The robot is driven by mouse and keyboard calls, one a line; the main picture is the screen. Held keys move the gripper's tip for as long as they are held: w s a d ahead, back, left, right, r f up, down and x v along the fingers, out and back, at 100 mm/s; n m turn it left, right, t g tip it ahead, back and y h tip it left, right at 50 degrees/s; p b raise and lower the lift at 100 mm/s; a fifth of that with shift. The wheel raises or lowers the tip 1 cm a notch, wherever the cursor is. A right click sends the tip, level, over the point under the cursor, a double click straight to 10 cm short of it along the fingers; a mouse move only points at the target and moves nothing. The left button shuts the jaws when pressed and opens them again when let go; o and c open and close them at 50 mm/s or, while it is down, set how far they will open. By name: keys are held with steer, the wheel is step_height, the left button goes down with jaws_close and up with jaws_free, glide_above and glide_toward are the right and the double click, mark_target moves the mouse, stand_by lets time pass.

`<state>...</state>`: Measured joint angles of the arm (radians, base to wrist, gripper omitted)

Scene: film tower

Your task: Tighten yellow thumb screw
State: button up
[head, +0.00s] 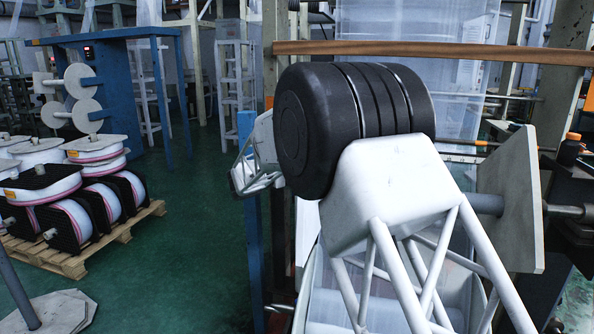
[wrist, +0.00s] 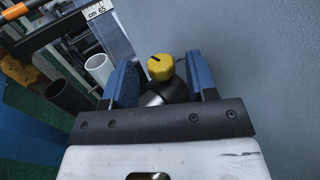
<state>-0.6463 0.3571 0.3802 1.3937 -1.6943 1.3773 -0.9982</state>
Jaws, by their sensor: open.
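The yellow thumb screw (wrist: 160,68) shows in the wrist view, with a dark mark on its top face. It sits at the end of a grey metal cylinder (wrist: 156,97). My gripper (wrist: 159,60) is open, with one blue finger on each side of the screw. I see a gap on the left of the screw and a narrower one on the right; contact is not clear. In the head view my own arm fills the middle, and I cannot make out the screw or the fingers there.
A plain grey surface (wrist: 265,75) fills the right of the wrist view.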

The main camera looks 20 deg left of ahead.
steer(key=shift+v, duration=2.8)
steer(key=shift+d, duration=0.1)
steer(key=shift+s+d+n+t+y, duration=0.35)
steer(key=shift+n+t+y, duration=0.3)
steer(key=shift+y, duration=0.4)
steer(key=shift+s+d+n+t+y, duration=0.1)
steer(key=shift+d+n+t+y, duration=0.4)
steer(key=shift+n+y, duration=0.5)
steer(key=shift+s+d+n+t+y, duration=0.25)
steer(key=shift+d+n+t+y, duration=0.25)
steer(key=shift+y, duration=0.65)
steer(key=shift+a, duration=0.1)
steer(key=shift+w, duration=0.1)
steer(key=shift+x, duration=3.75)
